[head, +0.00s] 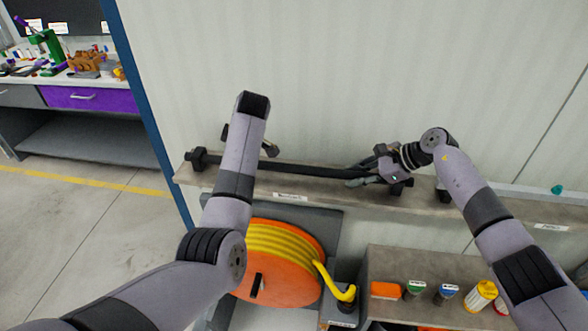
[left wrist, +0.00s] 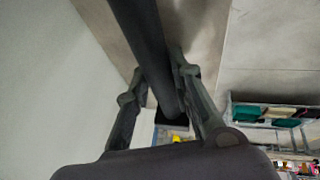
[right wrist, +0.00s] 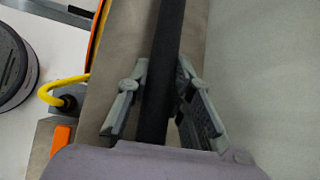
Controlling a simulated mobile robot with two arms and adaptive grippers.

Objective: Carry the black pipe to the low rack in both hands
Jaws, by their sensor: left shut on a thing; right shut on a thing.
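The black pipe (head: 310,171) lies level along a wall shelf (head: 420,207) in the head view. I cannot tell whether it rests on the shelf or hangs just above it. My right gripper (head: 362,176) is shut on the pipe near its right end; its fingers (right wrist: 163,75) flank the pipe in the right wrist view. My left gripper (left wrist: 160,80) is shut on the pipe towards its left end, with a finger on each side in the left wrist view. My left forearm mostly hides that grip from the head. I cannot tell which furniture is the low rack.
Below the shelf are an orange reel (head: 300,285) with yellow hose and a lower grey shelf (head: 390,262) holding small containers. A pale wall (head: 350,70) stands close behind. A workbench (head: 75,95) with purple drawers is at the left; open floor (head: 60,240) lies before it.

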